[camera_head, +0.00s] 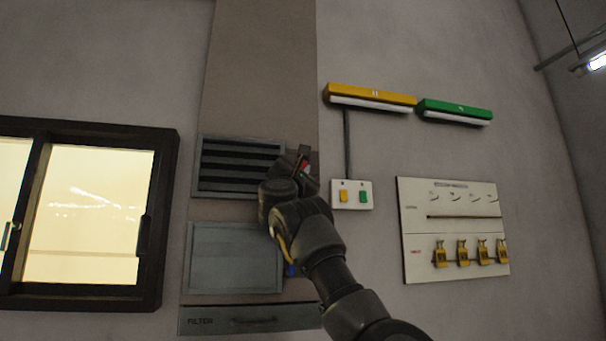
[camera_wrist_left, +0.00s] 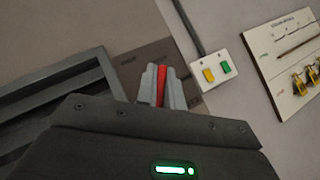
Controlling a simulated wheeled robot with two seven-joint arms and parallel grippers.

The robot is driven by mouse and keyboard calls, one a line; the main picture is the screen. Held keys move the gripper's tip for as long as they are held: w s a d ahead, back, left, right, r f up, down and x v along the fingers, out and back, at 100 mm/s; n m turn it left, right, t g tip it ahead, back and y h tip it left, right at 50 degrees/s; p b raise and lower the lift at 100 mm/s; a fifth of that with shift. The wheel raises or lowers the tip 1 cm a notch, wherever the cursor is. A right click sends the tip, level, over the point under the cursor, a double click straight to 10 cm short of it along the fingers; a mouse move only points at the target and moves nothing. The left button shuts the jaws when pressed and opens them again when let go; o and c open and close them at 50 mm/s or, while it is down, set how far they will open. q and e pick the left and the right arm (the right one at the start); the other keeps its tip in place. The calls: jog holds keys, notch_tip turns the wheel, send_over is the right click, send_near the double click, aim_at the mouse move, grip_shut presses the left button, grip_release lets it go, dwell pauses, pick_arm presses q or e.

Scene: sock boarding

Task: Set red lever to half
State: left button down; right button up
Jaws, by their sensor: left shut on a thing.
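The red lever (camera_wrist_left: 161,86) shows in the left wrist view as a narrow red strip between the two grey fingers of my left gripper (camera_wrist_left: 160,88), which is shut on it. In the head view a bit of the red lever (camera_head: 305,165) shows beside the dark wrist, at the right of the louvred vent. My left gripper (camera_head: 302,163) is against the wall column there, mostly hidden by its own arm. The lever's scale and exact setting are hidden or too small to read. My right gripper is in neither view.
The vent (camera_head: 240,166) is left of my gripper, with a grey panel (camera_head: 234,258) and a FILTER drawer (camera_head: 215,320) below. A switch box (camera_head: 351,195) is close on the right. A white board (camera_head: 455,229) with several yellow clips is farther right. A window (camera_head: 88,215) is at left.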

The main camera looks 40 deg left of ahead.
pick_arm(q)
jog(key=shift+r, duration=0.1)
jog(key=c, duration=1.5)
grip_release()
jog(key=b+v, duration=0.6)
jog(key=v, duration=0.5)
jog(key=shift+w, duration=0.1)
jog(key=shift+a, duration=0.1)
